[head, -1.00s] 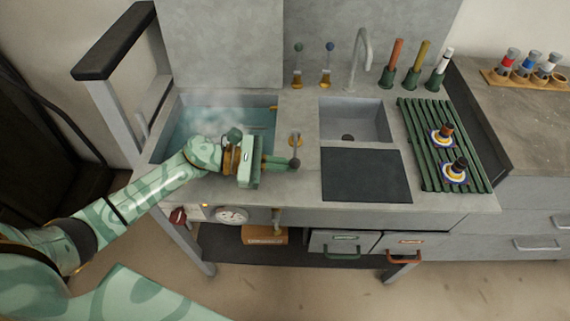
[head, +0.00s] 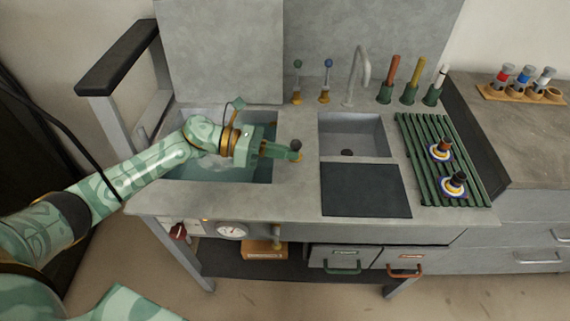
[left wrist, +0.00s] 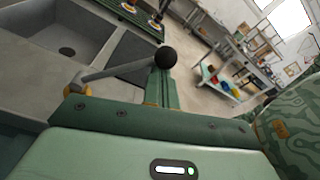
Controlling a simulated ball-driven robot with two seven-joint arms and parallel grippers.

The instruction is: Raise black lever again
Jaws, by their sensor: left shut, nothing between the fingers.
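The black lever has a black ball knob (head: 296,144) on a grey rod with a brass-yellow base. It stands on the grey counter between the water tub and the small sink. In the head view the knob is above the fingertips and the base is mostly hidden by them. In the left wrist view the knob (left wrist: 166,57) and the slanting rod lead from the yellow base at left. My left gripper (head: 289,153) is shut and empty, its green fingers right at the lever, just under the knob. Contact is hard to tell. My right gripper is not in view.
The water tub (head: 205,177) lies under my left arm. Two small levers with green (head: 298,64) and blue (head: 329,64) knobs and a tap (head: 361,60) stand behind. A dark mat (head: 365,190) and a green rack (head: 472,180) lie to the right.

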